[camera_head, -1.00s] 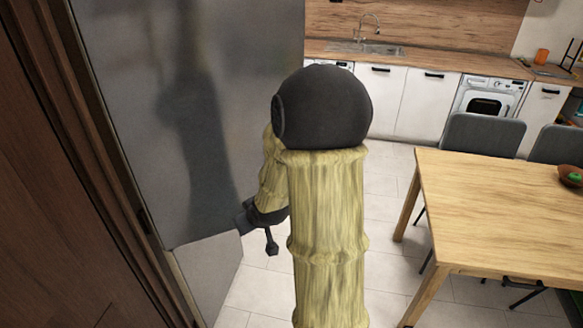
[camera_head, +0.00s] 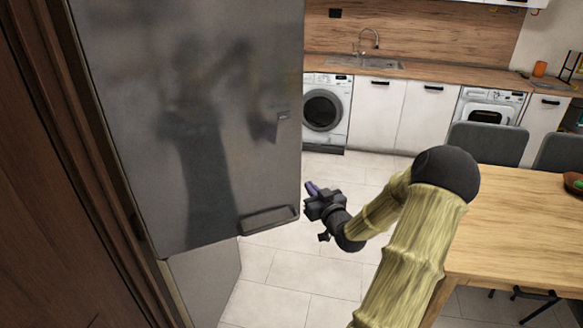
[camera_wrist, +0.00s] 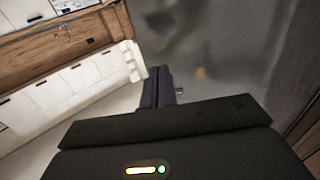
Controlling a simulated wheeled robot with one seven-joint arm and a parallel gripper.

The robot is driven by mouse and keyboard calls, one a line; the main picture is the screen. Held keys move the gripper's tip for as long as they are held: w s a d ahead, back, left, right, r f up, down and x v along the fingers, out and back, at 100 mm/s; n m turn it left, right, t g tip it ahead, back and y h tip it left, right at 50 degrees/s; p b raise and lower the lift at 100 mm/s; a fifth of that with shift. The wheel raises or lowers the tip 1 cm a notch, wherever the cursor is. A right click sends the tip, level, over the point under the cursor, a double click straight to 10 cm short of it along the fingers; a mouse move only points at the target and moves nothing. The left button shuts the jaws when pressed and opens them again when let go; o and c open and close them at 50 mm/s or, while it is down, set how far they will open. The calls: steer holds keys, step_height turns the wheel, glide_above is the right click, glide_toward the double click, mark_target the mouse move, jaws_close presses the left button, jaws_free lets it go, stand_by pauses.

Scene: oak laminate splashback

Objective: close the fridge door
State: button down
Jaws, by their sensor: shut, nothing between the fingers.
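The fridge door (camera_head: 150,120) is a tall grey, faintly reflective panel at the left of the head view. It stands open, its free edge jutting out past the lower grey section (camera_head: 205,285). A handle (camera_head: 268,219) sits near its bottom edge. My gripper (camera_head: 311,190) is just right of the door's free edge, shut and empty. Its dark purple fingers (camera_wrist: 158,85) point toward the door edge in the wrist view. Contact cannot be told.
A wooden table (camera_head: 520,225) with grey chairs (camera_head: 487,143) stands at the right, close to my arm. A washing machine (camera_head: 325,112) and white cabinets (camera_head: 378,108) line the back. Tiled floor (camera_head: 300,262) between fridge and table is clear. A brown panel (camera_head: 60,220) borders the left.

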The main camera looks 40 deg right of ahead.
mark_target(288, 160)
steer(key=shift+w, duration=0.1)
steer(key=p+x, duration=0.4)
steer(key=x, duration=0.9)
steer(key=shift+p, duration=0.35)
steer(key=shift+w+d, duration=0.15)
steer(key=shift+w, duration=0.25)
steer(key=shift+w, duration=0.15)
